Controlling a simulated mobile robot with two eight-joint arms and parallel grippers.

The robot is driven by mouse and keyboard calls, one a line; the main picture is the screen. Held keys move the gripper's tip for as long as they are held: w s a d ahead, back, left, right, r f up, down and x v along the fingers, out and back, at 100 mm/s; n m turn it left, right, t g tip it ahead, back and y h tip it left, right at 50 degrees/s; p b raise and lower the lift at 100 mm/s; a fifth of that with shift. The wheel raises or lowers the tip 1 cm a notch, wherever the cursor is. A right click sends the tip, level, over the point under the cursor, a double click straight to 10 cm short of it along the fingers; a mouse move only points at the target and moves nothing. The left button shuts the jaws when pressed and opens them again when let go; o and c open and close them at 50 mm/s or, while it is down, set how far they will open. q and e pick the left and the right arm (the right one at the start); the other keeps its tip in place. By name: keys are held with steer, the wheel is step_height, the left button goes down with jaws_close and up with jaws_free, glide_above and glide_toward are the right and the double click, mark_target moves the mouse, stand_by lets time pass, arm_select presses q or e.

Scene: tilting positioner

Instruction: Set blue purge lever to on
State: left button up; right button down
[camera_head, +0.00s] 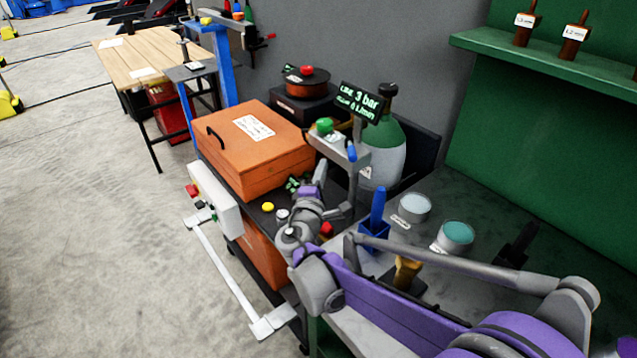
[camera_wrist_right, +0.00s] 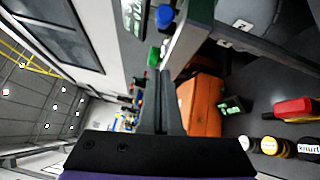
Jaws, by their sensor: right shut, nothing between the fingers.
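A small blue lever (camera_head: 351,152), which looks like the purge lever, sits on the right end of a grey bracket under the display (camera_head: 360,102). Its blue end (camera_wrist_right: 165,17) also shows at the top of the right wrist view. A green knob (camera_head: 324,126) is on the same bracket, to its left. My right gripper (camera_wrist_right: 158,75) is shut and empty, its fingertips apart from the blue lever. In the head view my right wrist is just below the bracket, and its fingers are hard to make out. My left gripper is not in view.
An orange case (camera_head: 251,155) stands left of the bracket. A gas cylinder (camera_head: 385,150) stands behind it. A blue holder with a blue handle (camera_head: 378,208) and two open cans (camera_head: 414,206) (camera_head: 456,236) stand to the right. A red button (camera_head: 327,229) is near my wrist.

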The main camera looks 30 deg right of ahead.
mark_target(351, 162)
steer(key=d, duration=0.4)
steer(key=shift+s+d+r, duration=0.25)
steer(key=shift+s+r, duration=0.1)
steer(key=shift+r, duration=0.05)
steer(key=shift+s+d+p, duration=0.35)
steer(key=shift+s+p, duration=0.05)
steer(key=shift+s+d+p, duration=0.3)
steer(key=shift+s+d, duration=0.2)
steer(key=shift+d, duration=0.1)
steer(key=shift+s+d+p, duration=0.2)
steer(key=shift+s+d, duration=0.1)
steer(key=shift+d, duration=0.3)
steer(key=shift+s+d+p, duration=0.2)
steer(key=shift+s+d, duration=0.05)
steer(key=shift+d, duration=0.35)
steer(key=shift+s+d+r, duration=0.1)
steer(key=shift+d, duration=0.15)
